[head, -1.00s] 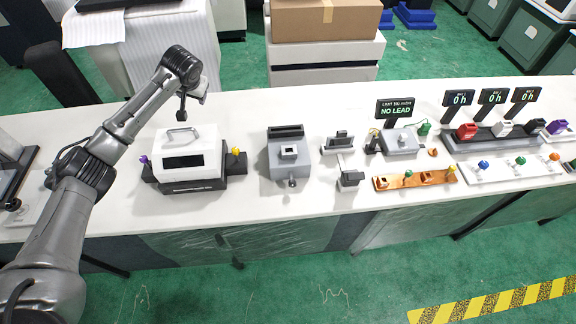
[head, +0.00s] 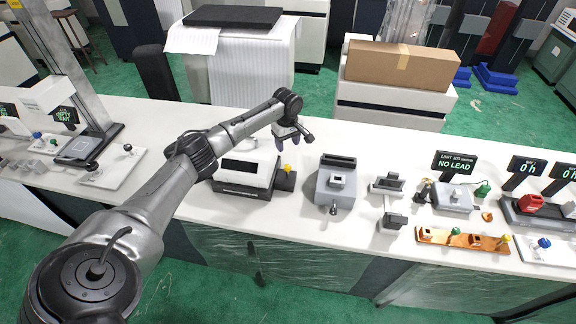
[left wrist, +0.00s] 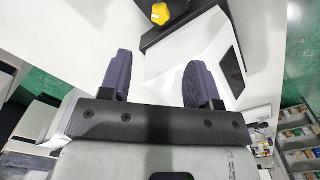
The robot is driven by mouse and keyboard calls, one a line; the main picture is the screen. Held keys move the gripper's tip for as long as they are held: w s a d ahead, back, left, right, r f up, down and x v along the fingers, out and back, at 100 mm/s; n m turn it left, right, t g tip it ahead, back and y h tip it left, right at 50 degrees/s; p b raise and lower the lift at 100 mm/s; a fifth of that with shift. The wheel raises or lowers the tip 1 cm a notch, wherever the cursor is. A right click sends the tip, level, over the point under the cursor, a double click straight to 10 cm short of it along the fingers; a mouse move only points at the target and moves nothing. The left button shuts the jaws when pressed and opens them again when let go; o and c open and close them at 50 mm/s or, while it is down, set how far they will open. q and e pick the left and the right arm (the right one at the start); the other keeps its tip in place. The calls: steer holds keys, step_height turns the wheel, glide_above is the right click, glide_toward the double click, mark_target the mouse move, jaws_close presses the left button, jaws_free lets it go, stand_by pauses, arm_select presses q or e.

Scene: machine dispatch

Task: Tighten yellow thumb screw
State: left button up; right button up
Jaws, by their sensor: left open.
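The yellow thumb screw (head: 287,168) stands on the dark block at the right side of a white machine (head: 238,172) with a black window. It also shows at the top of the left wrist view (left wrist: 161,14), beyond the fingertips and apart from them. My left gripper (head: 290,138) is open and empty, above the machine's right end and a little behind the screw. Its two purple fingers (left wrist: 156,78) are spread apart in the left wrist view. My left arm hides the machine's left side. My right gripper does not show.
A grey vise-like fixture (head: 337,185) stands right of the machine. Further right are a NO LEAD display (head: 456,164), an orange rail (head: 462,241) with small parts, and a red part (head: 531,202). Bare white table (head: 290,225) lies in front of the machine.

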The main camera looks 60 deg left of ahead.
mark_target(288, 166)
arm_select(q)
step_height(288, 166, down, 10)
steer(key=shift+d+f+b, duration=0.1)
steer(key=shift+b, duration=0.6)
steer(key=shift+f, duration=0.8)
steer(key=c, duration=0.9)
steer(key=shift+c, duration=0.2)
